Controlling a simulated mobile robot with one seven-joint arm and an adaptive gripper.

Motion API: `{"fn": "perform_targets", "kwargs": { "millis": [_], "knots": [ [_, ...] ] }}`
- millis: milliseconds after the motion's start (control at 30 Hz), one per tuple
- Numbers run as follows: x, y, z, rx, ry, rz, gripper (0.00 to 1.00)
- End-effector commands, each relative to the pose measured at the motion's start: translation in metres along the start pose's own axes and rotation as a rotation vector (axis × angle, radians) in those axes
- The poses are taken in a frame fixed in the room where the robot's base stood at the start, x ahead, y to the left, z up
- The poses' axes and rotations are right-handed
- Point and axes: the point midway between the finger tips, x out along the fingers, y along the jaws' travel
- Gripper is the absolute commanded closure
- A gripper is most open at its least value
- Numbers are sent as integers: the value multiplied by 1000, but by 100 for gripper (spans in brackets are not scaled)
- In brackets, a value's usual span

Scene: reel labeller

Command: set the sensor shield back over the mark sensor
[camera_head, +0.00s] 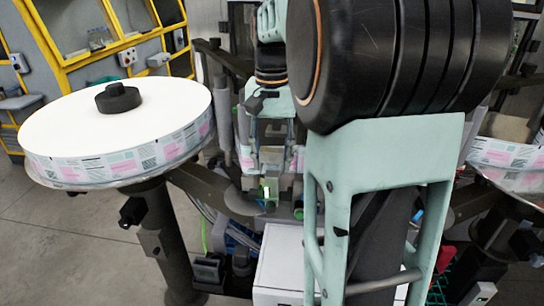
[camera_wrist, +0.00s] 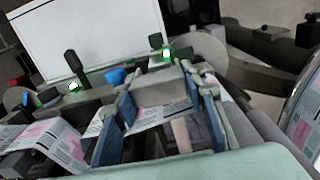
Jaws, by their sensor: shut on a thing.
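My gripper (camera_wrist: 165,98) shows in the wrist view with its two blue-padded fingers on either side of a grey block-like piece, which looks like the sensor shield (camera_wrist: 158,84). The fingers are shut on it. A green-lit device, likely the mark sensor (camera_wrist: 167,55), shows just beyond the shield's far edge. In the head view my gripper (camera_head: 270,158) is small and partly hidden at the machine's middle, with the green-lit device (camera_head: 268,191) just below it. I cannot tell whether the shield touches or covers the sensor.
A printed label web (camera_wrist: 155,115) runs beneath my fingers. A second green-lit part (camera_wrist: 73,87) and a dark knob (camera_wrist: 75,62) stand to the left. A large label reel (camera_head: 110,125) is at left, a white box (camera_head: 285,262) below. My arm hides much of the right.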

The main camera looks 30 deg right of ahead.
Motion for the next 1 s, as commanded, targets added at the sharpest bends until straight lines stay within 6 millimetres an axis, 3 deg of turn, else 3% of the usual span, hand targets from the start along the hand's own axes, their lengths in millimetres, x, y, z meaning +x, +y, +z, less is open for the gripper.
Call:
{"fn": "perform_targets", "kwargs": {
  "millis": [1000],
  "knots": [
    [39,0,0,0,1,0,95]
  ]
}}
